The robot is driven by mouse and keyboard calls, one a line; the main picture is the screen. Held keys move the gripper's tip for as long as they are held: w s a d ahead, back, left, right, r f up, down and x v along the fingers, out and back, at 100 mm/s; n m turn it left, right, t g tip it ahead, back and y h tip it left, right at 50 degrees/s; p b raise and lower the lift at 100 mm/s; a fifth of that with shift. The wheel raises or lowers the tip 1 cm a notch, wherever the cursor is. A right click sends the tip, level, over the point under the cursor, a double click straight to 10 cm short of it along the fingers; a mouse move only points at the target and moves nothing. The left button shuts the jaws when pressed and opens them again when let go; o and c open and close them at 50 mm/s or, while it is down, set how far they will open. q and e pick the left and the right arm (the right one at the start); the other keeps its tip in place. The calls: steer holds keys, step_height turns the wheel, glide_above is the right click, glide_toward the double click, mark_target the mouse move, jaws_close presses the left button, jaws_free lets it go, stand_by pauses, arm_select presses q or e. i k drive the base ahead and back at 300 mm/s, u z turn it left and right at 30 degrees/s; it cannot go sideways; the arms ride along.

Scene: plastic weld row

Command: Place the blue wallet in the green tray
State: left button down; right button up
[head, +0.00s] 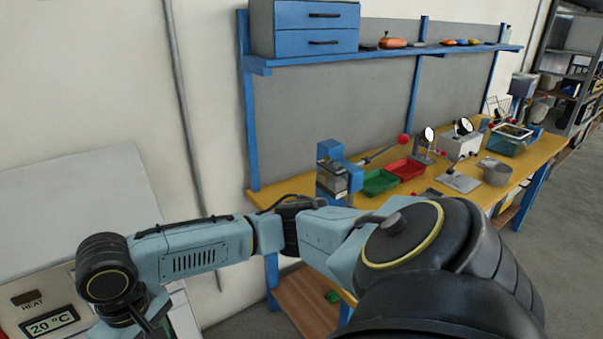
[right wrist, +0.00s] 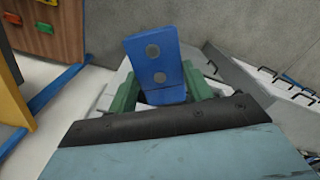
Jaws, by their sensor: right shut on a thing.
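The blue wallet (right wrist: 152,62) shows in the right wrist view as a flat blue piece with two grey round studs. My right gripper (right wrist: 163,92) is shut on it, its green fingers on either side of its lower end. In the head view my right arm reaches across to the left; its gripper and the wallet cannot be made out there. The green tray (head: 380,182) lies on the yellow workbench, well to the right of my arm's far end, and looks empty. My left gripper is in neither view.
A red tray (head: 405,169) is beside the green tray. A blue press (head: 335,175) stands just left of them. A blue shelf (head: 390,53) runs above the bench (head: 285,187). A white panel with a temperature display (head: 52,324) is at the lower left.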

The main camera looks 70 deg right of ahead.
mark_target(371, 188)
steer(key=u, duration=0.05)
steer(key=k, duration=0.45)
steer(key=u, duration=1.95)
steer(key=k, duration=2.85)
steer(key=z, duration=2.1)
steer(key=i, duration=1.05)
